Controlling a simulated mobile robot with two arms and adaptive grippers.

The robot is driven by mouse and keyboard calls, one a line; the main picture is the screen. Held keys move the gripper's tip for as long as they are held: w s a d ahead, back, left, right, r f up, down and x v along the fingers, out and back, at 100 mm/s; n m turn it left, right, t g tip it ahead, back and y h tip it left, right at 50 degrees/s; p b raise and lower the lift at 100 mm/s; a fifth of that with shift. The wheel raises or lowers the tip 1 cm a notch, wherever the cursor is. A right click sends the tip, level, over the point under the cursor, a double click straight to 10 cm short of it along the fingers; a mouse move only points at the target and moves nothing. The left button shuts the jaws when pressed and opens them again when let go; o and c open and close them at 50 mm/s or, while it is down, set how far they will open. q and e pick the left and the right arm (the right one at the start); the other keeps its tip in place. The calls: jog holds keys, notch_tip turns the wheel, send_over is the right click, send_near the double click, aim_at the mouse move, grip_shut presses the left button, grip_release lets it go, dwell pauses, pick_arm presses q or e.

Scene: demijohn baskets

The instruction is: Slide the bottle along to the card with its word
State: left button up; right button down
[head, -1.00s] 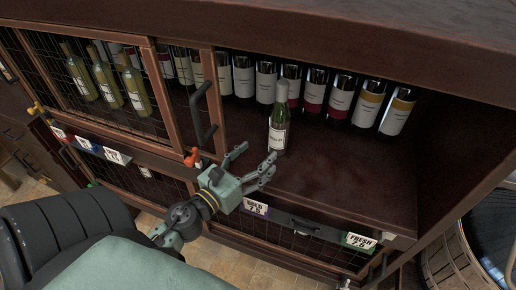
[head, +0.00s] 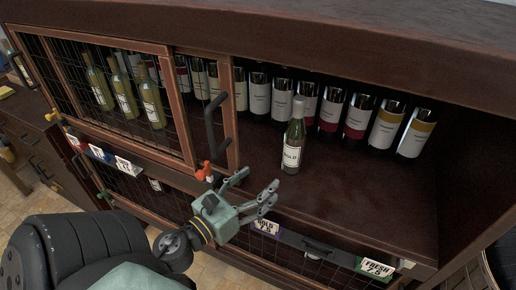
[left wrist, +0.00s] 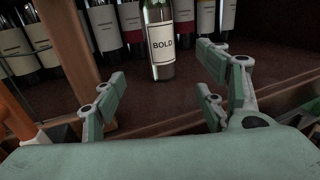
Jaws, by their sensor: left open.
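A small green bottle with a pale cap (head: 294,142) stands upright on the shelf, apart from the back row. Its white label reads BOLD, also clear in the left wrist view (left wrist: 162,42). My left gripper (head: 260,180) is open and empty at the shelf's front edge, just left of and in front of the bottle. In the left wrist view its spread fingers (left wrist: 160,82) frame the bottle, which stands beyond them, apparently untouched. A purple BOLD card (head: 266,227) is on the shelf front, below the gripper. A green FRESH card (head: 376,268) is farther right. My right gripper is out of view.
Dark bottles with white labels (head: 330,108) line the back of the shelf. A wood-framed mesh door (head: 110,90) covers the left side, with a dark handle (head: 213,120) beside the gripper. The shelf right of the bottle (head: 370,195) is clear.

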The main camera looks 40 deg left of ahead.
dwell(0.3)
pick_arm(q)
jog(key=s+b, duration=0.6)
jog(key=s, duration=0.1)
dwell(0.5)
jog(key=shift+a, duration=0.15)
dwell(0.4)
